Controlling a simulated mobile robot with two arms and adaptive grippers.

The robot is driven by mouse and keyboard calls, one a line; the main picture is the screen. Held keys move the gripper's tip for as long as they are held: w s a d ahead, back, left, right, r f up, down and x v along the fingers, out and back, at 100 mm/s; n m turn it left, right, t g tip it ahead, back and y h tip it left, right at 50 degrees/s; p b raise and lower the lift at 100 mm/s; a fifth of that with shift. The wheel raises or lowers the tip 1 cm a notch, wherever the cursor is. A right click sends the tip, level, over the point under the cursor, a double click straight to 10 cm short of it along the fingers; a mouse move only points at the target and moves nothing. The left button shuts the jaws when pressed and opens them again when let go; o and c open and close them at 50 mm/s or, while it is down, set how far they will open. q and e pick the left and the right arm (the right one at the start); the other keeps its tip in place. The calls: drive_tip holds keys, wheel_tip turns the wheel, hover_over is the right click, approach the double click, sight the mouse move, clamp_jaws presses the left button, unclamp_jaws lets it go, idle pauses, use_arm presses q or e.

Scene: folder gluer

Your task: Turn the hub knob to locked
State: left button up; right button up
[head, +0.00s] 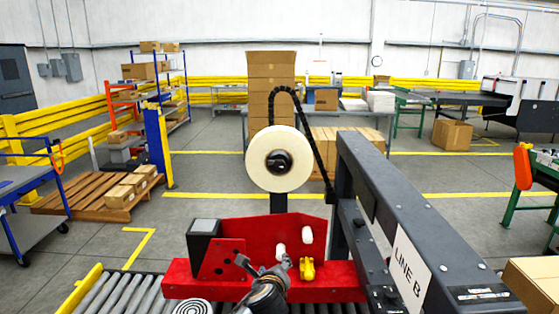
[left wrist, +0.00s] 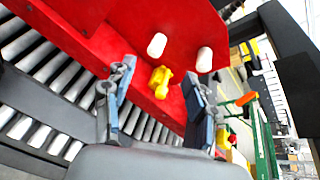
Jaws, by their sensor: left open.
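The hub knob (head: 280,161) is a black piece at the centre of the large cream tape roll (head: 259,156), which stands upright above the red tape head (head: 232,262). Its bar looks roughly level, but I cannot read a locked mark. My left gripper (head: 264,267) is open and empty, low in front of the red tape head, below the roll and apart from the knob. In the left wrist view its two fingers (left wrist: 157,95) spread in front of the red plate, with a yellow part (left wrist: 160,82) showing between them. The hub knob is outside that view. My right gripper is out of view.
A dark frame beam labelled LINE B (head: 411,262) runs along the right of the tape head. Two white pegs (head: 307,235) stick out of the red plate. A roller conveyor (head: 115,297) lies below. A black cable chain (head: 318,140) arches beside the roll.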

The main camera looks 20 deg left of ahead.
use_arm(q)
wheel_tip(320, 180, up, 17)
drive_tip(key=s+d+m+t+y+p, duration=0.1)
drive_tip(key=s+d+m+t, duration=0.1)
drive_tip(key=m+t, duration=0.15)
drive_tip(key=m+p, duration=0.1)
drive_tip(key=m, duration=0.2)
approach(279, 166)
drive_tip(key=shift+t+y, duration=0.35)
drive_tip(key=shift+y, duration=0.05)
drive_tip(key=p+x, duration=0.1)
drive_tip(key=x, duration=0.2)
drive_tip(key=p+x, duration=0.2)
drive_tip(key=x, duration=0.1)
drive_tip(key=p+x, duration=0.1)
drive_tip(key=x, duration=0.2)
drive_tip(key=shift+w+d+f+p, duration=0.1)
drive_tip(key=shift+d+f+p, duration=0.1)
drive_tip(key=shift+f+p, duration=0.15)
drive_tip(key=shift+n, duration=0.25)
drive_tip(key=c, duration=1.1)
